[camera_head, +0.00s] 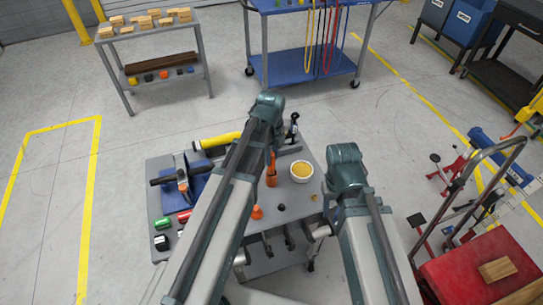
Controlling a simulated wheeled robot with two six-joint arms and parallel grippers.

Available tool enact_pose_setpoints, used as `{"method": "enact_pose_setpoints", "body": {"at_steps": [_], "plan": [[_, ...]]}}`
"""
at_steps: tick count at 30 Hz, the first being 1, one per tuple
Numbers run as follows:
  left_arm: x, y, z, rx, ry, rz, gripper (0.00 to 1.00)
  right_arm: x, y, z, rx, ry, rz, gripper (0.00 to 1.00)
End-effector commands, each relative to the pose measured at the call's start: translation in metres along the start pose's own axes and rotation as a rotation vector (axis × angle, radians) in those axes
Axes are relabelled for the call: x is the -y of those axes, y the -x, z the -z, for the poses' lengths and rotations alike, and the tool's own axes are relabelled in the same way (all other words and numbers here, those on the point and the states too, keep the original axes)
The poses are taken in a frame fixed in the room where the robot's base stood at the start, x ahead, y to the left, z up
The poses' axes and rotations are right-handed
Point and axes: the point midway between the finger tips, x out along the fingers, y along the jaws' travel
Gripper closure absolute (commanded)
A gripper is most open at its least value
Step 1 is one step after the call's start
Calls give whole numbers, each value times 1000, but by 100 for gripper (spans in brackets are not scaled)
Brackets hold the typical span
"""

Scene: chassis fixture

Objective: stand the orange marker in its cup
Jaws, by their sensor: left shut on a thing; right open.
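The orange marker (272,160) stands about upright at the middle of the small grey table, just right of my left forearm. Below it is an orange-brown cup (271,181). The marker's lower end seems to be at or in the cup's mouth; I cannot tell how deep. My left gripper (272,150) points down over the cup and is shut on the marker; its fingers are mostly hidden by my arm. My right gripper (328,190) is at the table's right edge, open, its fingers largely hidden by its wrist.
A white bowl of yellow bits (302,171) stands right of the cup. An orange cone-like piece (257,212) and a small dark knob (281,208) lie in front. A blue fixture (180,186), a yellow cylinder (218,141) and small coloured blocks (162,242) are on the left.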

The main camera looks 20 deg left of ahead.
Motion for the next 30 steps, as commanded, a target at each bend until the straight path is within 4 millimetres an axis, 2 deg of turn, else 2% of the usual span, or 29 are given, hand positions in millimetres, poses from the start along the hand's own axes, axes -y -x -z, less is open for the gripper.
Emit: {"method": "enact_pose_setpoints", "body": {"at_steps": [15,23,24,30], "plan": [[0,-27,0,0,0,0,100,2,-26,2,0,0,0,50],[0,-26,0,0,0,0,100,2,-26,2,0,0,0,50],[0,-26,0,0,0,0,68,2,-26,2,0,0,0,50],[0,-26,0,0,0,0,35,2,-26,2,0,0,0,50]]}}
